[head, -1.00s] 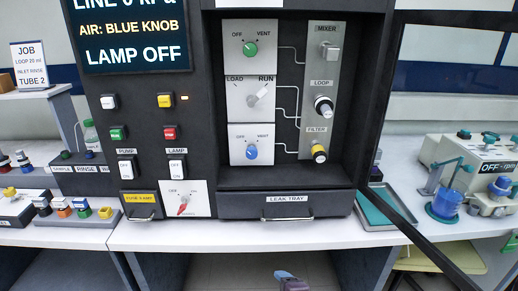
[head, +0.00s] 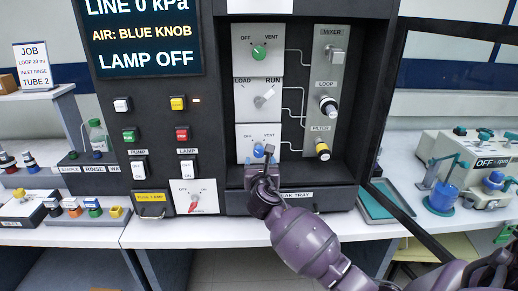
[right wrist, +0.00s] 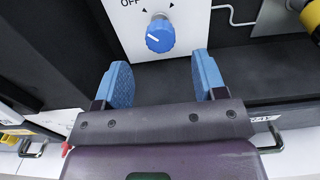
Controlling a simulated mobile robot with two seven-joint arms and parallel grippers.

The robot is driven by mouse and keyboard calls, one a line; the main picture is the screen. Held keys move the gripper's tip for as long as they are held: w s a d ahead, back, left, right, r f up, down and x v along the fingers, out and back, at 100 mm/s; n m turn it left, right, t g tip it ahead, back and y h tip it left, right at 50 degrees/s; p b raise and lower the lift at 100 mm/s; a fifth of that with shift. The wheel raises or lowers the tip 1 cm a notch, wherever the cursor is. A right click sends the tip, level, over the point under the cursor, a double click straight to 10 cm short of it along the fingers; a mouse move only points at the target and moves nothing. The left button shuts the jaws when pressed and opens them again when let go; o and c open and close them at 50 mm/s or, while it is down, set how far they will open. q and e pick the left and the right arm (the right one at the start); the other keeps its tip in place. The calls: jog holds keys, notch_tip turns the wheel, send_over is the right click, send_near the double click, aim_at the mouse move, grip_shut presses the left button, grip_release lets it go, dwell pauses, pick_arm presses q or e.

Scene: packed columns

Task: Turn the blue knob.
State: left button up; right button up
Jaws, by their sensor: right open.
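The blue knob (head: 258,151) is the lowest of the three knobs on white plates in the black cabinet, marked OFF and VENT. In the right wrist view the knob (right wrist: 160,36) is round, with a white line slanting up and left, toward OFF. My right gripper (head: 259,160) is just in front of and below it, partly covering its plate. In the right wrist view its two blue fingers (right wrist: 162,70) are apart with nothing between them; the knob lies beyond the tips, apart from them. My left gripper is not in view.
A green knob (head: 259,53) and a grey knob (head: 264,100) sit above. A yellow filter knob (head: 322,150) is at the right. The leak tray drawer (head: 330,198) is below. An open door frame (head: 398,205) stands at the right. The screen (head: 141,37) reads LINE 0 kPa, LAMP OFF.

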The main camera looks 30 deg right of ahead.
aim_at(259, 153)
jog(key=b+x, duration=0.1)
jog(key=x, duration=0.7)
jog(key=shift+w+f, duration=0.1)
jog(key=shift+f, duration=0.05)
jog(key=shift+x, duration=0.8)
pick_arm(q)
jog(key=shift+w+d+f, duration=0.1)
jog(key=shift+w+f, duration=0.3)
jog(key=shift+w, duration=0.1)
pick_arm(e)
jog(key=c, duration=0.9)
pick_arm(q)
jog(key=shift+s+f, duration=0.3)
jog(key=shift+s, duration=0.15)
